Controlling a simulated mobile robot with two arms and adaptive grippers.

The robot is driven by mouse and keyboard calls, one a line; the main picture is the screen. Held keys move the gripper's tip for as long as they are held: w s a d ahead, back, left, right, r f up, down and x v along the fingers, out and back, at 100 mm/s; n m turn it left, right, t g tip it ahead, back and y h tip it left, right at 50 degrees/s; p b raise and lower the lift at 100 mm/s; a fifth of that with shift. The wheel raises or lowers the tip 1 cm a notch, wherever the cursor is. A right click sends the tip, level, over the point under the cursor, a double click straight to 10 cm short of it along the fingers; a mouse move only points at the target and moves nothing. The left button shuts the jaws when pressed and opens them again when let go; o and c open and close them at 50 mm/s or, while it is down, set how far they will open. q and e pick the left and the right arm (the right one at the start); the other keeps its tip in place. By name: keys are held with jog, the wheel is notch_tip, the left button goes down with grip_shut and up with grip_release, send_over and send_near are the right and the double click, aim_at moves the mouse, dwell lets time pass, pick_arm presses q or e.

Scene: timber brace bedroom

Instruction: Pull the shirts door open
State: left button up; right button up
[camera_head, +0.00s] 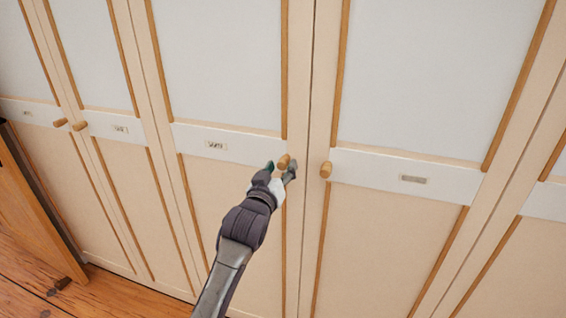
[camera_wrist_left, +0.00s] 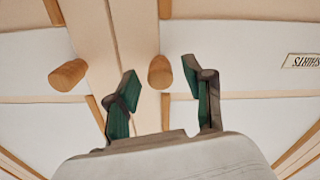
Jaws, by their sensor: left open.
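The shirts door (camera_head: 225,60) is a pale panelled cupboard door with light wood strips, and it is shut. Its label (camera_wrist_left: 303,67) reads SHIRTS, upside down, in the left wrist view; in the head view the label (camera_head: 216,145) is small. Its round wooden knob (camera_head: 283,161) is at the door's right edge. My left gripper (camera_head: 280,170) is open at this knob. In the left wrist view the knob (camera_wrist_left: 160,72) shows between the green-padded fingertips (camera_wrist_left: 159,78), and I see no finger clearly touching it. My right gripper is not in view.
The neighbouring door's knob (camera_head: 326,169) is close on the right, across a narrow seam. More shut doors with knobs (camera_head: 80,126) are at the left. A wooden piece of furniture (camera_head: 35,220) stands at the lower left on the plank floor (camera_head: 120,298).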

pick_arm(q)
jog(key=shift+x, duration=1.1)
grip_shut()
